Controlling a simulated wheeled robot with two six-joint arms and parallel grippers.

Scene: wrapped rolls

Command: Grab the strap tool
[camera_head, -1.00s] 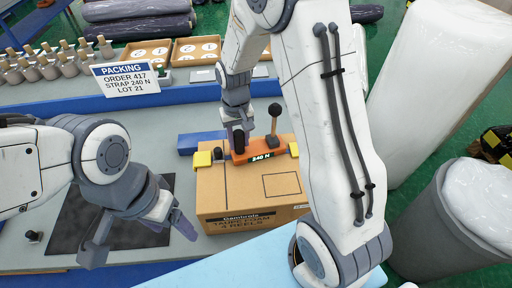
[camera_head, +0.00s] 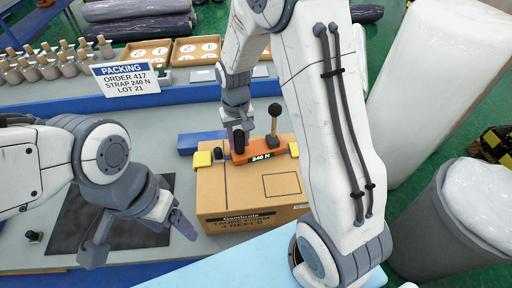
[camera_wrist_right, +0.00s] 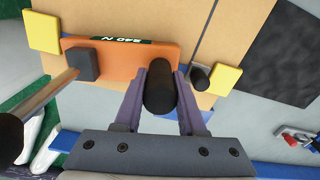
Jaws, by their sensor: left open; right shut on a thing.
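The strap tool (camera_head: 262,154) is an orange block marked 240 N with a black-knobbed lever and a black upright handle. It sits on top of the cardboard box (camera_head: 250,185) between two yellow corner pieces. My right gripper (camera_head: 239,138) is at the tool's left end, shut on the black handle. In the right wrist view the fingers (camera_wrist_right: 160,95) stand on both sides of the black handle, and the orange body (camera_wrist_right: 110,62) lies beyond. My left gripper (camera_head: 138,232) is open and empty, left of the box over the bench.
A packing sign (camera_head: 124,77) reads order 417, strap 240 N, lot 21. A dark mat (camera_head: 75,235) lies under my left gripper. Large wrapped rolls (camera_head: 440,75) stand at the right.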

